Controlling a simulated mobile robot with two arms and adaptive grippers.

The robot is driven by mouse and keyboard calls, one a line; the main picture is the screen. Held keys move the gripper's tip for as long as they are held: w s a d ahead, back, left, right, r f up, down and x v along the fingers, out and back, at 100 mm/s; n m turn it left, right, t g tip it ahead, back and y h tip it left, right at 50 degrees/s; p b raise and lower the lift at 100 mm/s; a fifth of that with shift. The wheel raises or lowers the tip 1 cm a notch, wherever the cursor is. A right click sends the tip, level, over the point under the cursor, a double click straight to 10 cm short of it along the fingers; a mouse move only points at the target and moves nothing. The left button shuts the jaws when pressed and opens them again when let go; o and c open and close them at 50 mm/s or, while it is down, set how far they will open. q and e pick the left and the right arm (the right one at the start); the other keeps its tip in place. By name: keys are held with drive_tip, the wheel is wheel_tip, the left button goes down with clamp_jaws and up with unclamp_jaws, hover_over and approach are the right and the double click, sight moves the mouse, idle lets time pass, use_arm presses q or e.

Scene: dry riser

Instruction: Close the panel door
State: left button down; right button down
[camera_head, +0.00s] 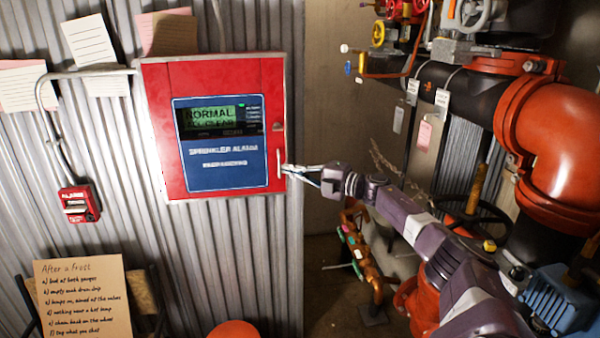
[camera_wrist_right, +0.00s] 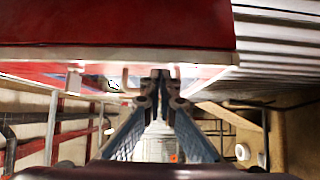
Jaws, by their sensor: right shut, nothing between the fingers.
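The red panel (camera_head: 225,75) hangs on the corrugated wall in the head view. Its door lies flat against the box or nearly so; I cannot tell whether a small gap is left. The door carries a blue face with a green display reading NORMAL. A pale upright handle (camera_head: 279,163) sits near the door's right edge. My right gripper (camera_head: 290,170) is shut and empty, its fingertips at the panel's lower right edge beside the handle. In the right wrist view the shut fingertips (camera_wrist_right: 161,75) are close to the panel's pale edge (camera_wrist_right: 110,57). My left gripper is not in view.
A red alarm box (camera_head: 79,203) with conduit is on the wall at left. A handwritten sign (camera_head: 83,298) stands below. Large red and black pipes (camera_head: 560,140) with valves and handwheels crowd the right side, close to my right arm.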

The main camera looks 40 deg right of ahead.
drive_tip(key=v, duration=0.7)
drive_tip(key=shift+f, duration=0.1)
drive_tip(key=s+f+m+g+h, duration=0.25)
drive_tip(key=f+m+h, duration=0.4)
drive_tip(key=f, duration=1.95)
drive_tip(key=s+a+f+m+g, duration=0.1)
drive_tip(key=s+a+f+m, duration=0.1)
drive_tip(key=s+f, duration=0.35)
drive_tip(key=s+a+f+m+g, duration=0.1)
drive_tip(key=s+f+m, duration=0.1)
drive_tip(key=f, duration=0.7)
drive_tip(key=s+a+f+m+g, duration=0.1)
drive_tip(key=s+a+f+m, duration=0.2)
drive_tip(key=f, duration=0.4)
drive_tip(key=s+a+f+m+g, duration=0.1)
drive_tip(key=s+a+f+g, duration=0.1)
drive_tip(key=s+a+f, duration=0.55)
drive_tip(key=s+a+f+m+g, duration=0.2)
drive_tip(key=s+a+f+g, duration=0.15)
drive_tip(key=s+f, duration=0.6)
drive_tip(key=s+a+f+m+g, duration=0.1)
drive_tip(key=s+a+f, duration=0.3)
drive_tip(key=s+a, duration=0.6)
drive_tip(key=s+a+f+m+g+y, duration=0.1)
drive_tip(key=s+a+f+g, duration=0.3)
drive_tip(key=s+a, duration=0.7)
drive_tip(key=shift+s+a+f, duration=0.25)
drive_tip(key=shift+s+f, duration=0.3)
drive_tip(key=shift+s, duration=0.35)
